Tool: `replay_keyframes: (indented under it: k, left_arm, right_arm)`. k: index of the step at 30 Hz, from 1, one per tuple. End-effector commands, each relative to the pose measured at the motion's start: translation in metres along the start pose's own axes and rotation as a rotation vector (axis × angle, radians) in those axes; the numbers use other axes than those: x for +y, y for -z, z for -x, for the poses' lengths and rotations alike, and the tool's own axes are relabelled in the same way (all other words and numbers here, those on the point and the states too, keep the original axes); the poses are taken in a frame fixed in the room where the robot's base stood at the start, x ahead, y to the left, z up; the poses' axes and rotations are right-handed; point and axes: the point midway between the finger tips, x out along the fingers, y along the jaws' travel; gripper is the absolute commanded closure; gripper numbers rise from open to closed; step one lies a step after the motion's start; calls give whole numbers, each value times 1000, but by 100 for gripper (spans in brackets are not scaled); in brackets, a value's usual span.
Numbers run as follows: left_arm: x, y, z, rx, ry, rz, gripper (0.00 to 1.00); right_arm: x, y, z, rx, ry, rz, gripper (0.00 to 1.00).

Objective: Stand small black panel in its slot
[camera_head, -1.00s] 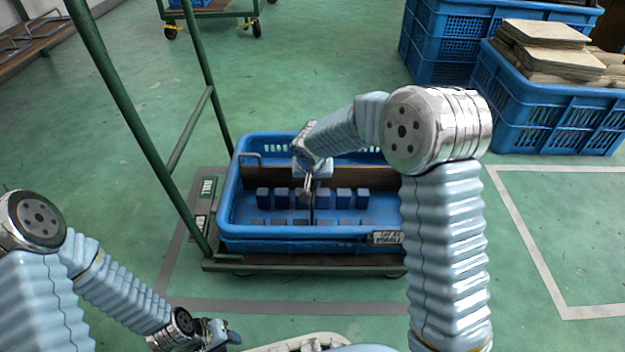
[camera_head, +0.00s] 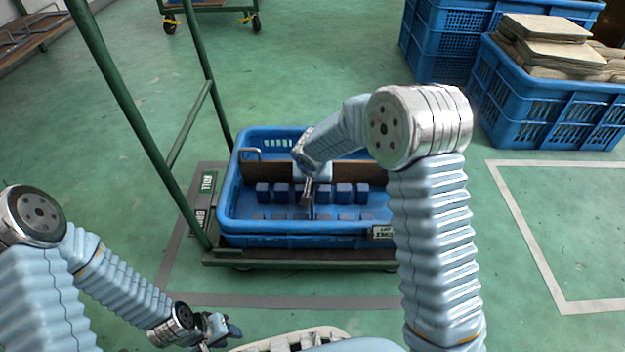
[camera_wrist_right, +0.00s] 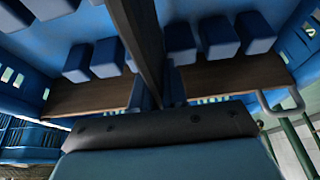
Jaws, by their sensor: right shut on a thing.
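The small black panel (camera_wrist_right: 138,35) shows as a thin dark plate, nearly edge-on, in the right wrist view. My right gripper (camera_wrist_right: 157,92) is shut on it. In the head view my right gripper (camera_head: 308,188) is over the middle of the blue tray (camera_head: 228,205), between the left and right blocks of the blue row (camera_head: 263,192). The panel is nearly upright there, mostly hidden by the gripper. I cannot tell whether its lower edge is in a slot. My left gripper (camera_head: 218,330) is low at the bottom left, away from the tray; its jaw opening is unclear.
A brown board (camera_head: 255,173) runs behind the blocks. The tray sits on a cart with a green post frame (camera_head: 130,115) at its left. Blue crates (camera_head: 545,110) stand at the upper right. The floor on the right is open.

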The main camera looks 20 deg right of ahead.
Motion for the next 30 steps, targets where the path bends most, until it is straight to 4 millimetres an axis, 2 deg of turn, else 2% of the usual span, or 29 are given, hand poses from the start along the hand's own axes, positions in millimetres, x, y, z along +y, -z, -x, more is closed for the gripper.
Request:
replay_keyframes:
  k: [9,18,19,24,30]
  left_arm:
    - [0,0,0,0,0,0,62]
    - [0,0,0,0,0,0,62]
    - [0,0,0,0,0,0,62]
    - [0,0,0,0,0,0,62]
    - [0,0,0,0,0,0,62]
  right_arm:
    - [0,-4,-10,0,-1,1,100]
    - [0,-5,-11,0,0,0,100]
    - [0,-5,-11,0,0,0,86]
    - [0,-5,-11,0,0,0,60]
    - [0,-5,-11,0,0,0,57]
